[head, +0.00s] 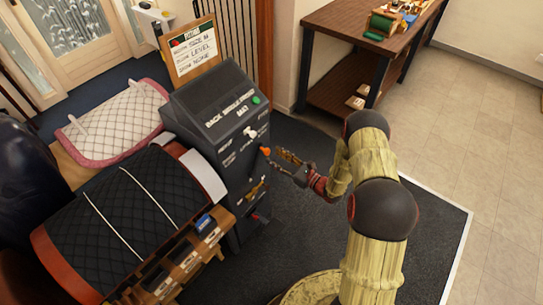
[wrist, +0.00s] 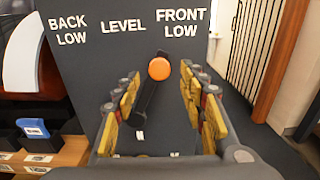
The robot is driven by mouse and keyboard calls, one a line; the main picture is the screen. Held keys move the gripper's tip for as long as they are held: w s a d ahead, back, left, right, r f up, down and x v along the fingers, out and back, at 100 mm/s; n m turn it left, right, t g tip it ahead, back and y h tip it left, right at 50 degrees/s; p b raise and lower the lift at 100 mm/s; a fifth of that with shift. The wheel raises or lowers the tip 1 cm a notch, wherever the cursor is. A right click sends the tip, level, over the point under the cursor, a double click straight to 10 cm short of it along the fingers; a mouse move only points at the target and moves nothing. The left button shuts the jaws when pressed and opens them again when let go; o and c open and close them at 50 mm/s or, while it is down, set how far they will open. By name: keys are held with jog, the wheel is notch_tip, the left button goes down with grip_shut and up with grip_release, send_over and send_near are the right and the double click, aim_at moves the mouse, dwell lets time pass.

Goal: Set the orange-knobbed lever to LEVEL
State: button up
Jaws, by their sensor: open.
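The orange-knobbed lever (wrist: 148,97) is on the front of a dark grey cabinet (wrist: 85,75) in the wrist view. It leans to the right, its orange knob (wrist: 159,69) below the gap between the LEVEL (wrist: 123,26) and FRONT LOW (wrist: 180,23) labels. BACK LOW (wrist: 68,31) is at the left. In the head view the knob (head: 265,151) shows at the cabinet's right face. My gripper (wrist: 160,78) is open, its yellow-padded fingers left and right of the lever, with visible gaps. It also shows in the head view (head: 284,164), close to the knob.
A card (head: 194,52) on the cabinet shows LEVEL among its lines. A white knob (head: 250,132) and green button (head: 256,100) are near the lever. A quilted black pad (head: 125,205) lies left of the cabinet. A wooden bench (head: 335,20) stands behind; open floor lies right.

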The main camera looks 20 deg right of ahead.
jog(key=shift+x, duration=1.4)
jog(key=shift+c, duration=0.7)
grip_shut()
